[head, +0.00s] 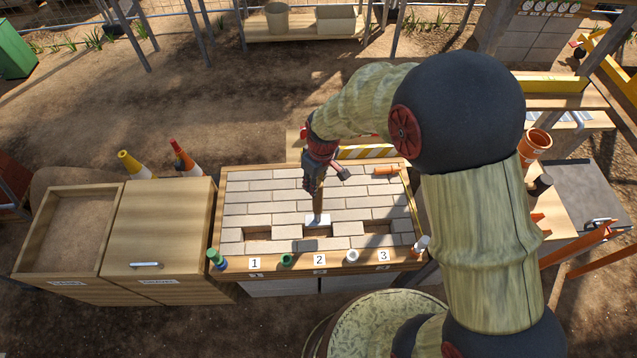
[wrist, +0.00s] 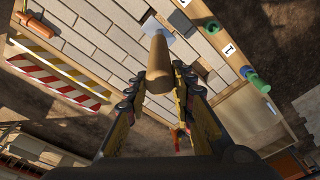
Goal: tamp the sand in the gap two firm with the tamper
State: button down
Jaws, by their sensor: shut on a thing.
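My gripper (head: 317,178) is shut on the tamper, whose wooden handle (wrist: 159,62) stands between the fingers in the wrist view. The tamper's pale flat plate (head: 318,220) hangs below the gripper in the head view, at the back edge of gap two (head: 317,232). I cannot tell whether the plate touches anything. The wrist view shows the tamper plate (wrist: 156,27) beyond the handle, which partly hides it. Gap two is a brown opening behind the number 2 label (head: 319,260); its sand surface is partly covered and its firmness cannot be told.
Gap one (head: 257,234) and gap three (head: 377,228) flank gap two in the paving bench. A grey block (head: 304,245) lies in front. Green-topped items (head: 287,260) and a white one (head: 352,256) line the front edge. An orange-handled object (head: 387,170) lies behind.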

aim_at(318, 205)
jog(key=shift+w+a, duration=0.1)
jog(key=shift+w, duration=0.15)
jog(key=shift+f+b, duration=1.35)
jog(key=shift+f, duration=0.55)
jog(key=shift+f+b, duration=1.8)
jog(key=shift+f, duration=0.95)
jog(key=shift+r, duration=0.1)
